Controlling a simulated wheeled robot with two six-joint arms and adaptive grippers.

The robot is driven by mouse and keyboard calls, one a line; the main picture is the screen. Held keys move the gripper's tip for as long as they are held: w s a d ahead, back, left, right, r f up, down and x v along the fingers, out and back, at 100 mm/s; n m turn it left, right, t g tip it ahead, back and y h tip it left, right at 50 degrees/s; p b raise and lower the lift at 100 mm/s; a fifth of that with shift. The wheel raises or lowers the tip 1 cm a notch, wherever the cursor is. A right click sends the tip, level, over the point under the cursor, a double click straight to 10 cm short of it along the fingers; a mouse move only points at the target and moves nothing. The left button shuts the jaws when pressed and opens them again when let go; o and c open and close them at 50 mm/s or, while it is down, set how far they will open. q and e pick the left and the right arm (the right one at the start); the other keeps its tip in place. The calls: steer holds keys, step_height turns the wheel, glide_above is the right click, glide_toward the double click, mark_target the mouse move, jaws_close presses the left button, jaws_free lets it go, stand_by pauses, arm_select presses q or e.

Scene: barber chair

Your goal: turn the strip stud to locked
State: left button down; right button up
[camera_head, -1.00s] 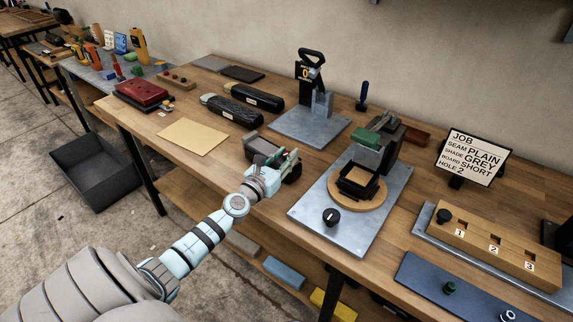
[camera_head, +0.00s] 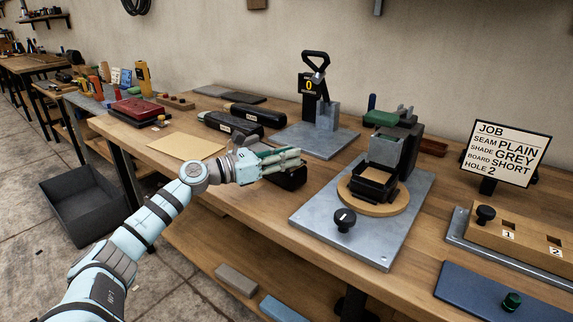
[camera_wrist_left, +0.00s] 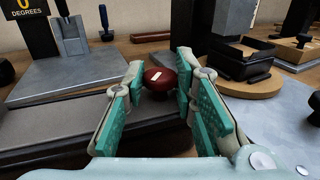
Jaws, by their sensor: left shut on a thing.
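My left gripper (camera_head: 285,158) reaches over a dark box-like fixture (camera_head: 292,179) near the front of the bench. In the left wrist view, a dark red knob with a white mark (camera_wrist_left: 160,78), which I take as the strip stud, stands between the fingertips of the left gripper (camera_wrist_left: 159,72). The fingers are shut on its sides. The fixture's grey top (camera_wrist_left: 55,126) lies below and left of the fingers. The head view hides the knob behind the fingers. I see no locked label, and the stud's setting cannot be told. My right gripper is not in view.
A metal plate (camera_head: 375,251) with a black dial (camera_head: 344,218) and a wooden disc stands to the right. A lever press (camera_head: 316,90) stands behind. Black rolls (camera_head: 232,123) and tan paper (camera_head: 186,146) lie left. A job card (camera_head: 506,153) stands at right.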

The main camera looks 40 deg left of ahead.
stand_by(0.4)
arm_select(q)
steer(key=c, duration=1.3)
jaws_free()
steer(key=shift+c, duration=0.2)
step_height(320, 180, up, 10)
